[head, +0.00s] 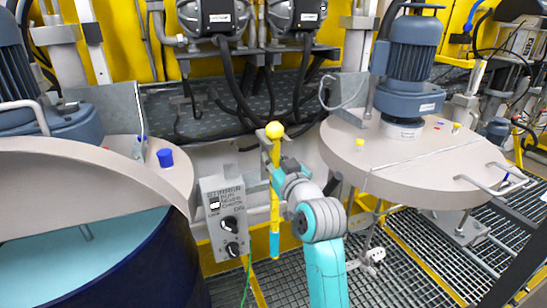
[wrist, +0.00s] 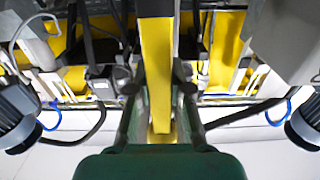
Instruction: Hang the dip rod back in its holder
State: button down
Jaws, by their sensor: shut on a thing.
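The dip rod (head: 275,205) is a yellow rod with a yellow ball on top and a teal lower end. It hangs nearly upright in the middle of the head view, in front of the gap between the two drums. My gripper (head: 272,172) is shut on the rod a little below the ball. In the wrist view the yellow rod (wrist: 156,65) runs up between the two fingers of my gripper (wrist: 158,112). I cannot clearly make out the rod's holder in either view.
A grey control box (head: 226,218) with black knobs stands just left of the rod. An open blue drum (head: 150,262) is at left; a lidded drum (head: 425,165) with a blue motor is at right. Dark hoses (head: 232,85) hang behind. Grating (head: 400,275) covers the floor.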

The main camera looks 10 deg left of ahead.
jog(key=c, duration=1)
grip_release()
jog(key=v, duration=1.2)
jog(key=s+d+f+m+h, duration=0.2)
jog(key=s+d+f, duration=0.3)
jog(key=f, duration=0.3)
jog(key=s+d+f+m+t+h, duration=0.1)
jog(key=s+d+f+h, duration=0.1)
jog(key=s+d+f, duration=0.55)
jog(key=s+d+f+m+h, duration=0.2)
jog(key=s+d+f, duration=0.15)
jog(key=f, duration=0.65)
jog(key=s+d+f+m+h, duration=0.1)
jog(key=s+d+f, duration=0.15)
jog(key=s, duration=0.55)
jog(key=s+d+f+h, duration=0.1)
jog(key=s+d+f, duration=0.1)
jog(key=s+d, duration=0.35)
jog(key=s+r+g+h, duration=0.1)
jog(key=s+r+h, duration=0.1)
jog(key=s, duration=1.5)
jog(key=shift+s+d+r+m, duration=0.2)
jog(key=shift+s+d+m, duration=0.15)
jog(key=shift+d+m, duration=0.05)
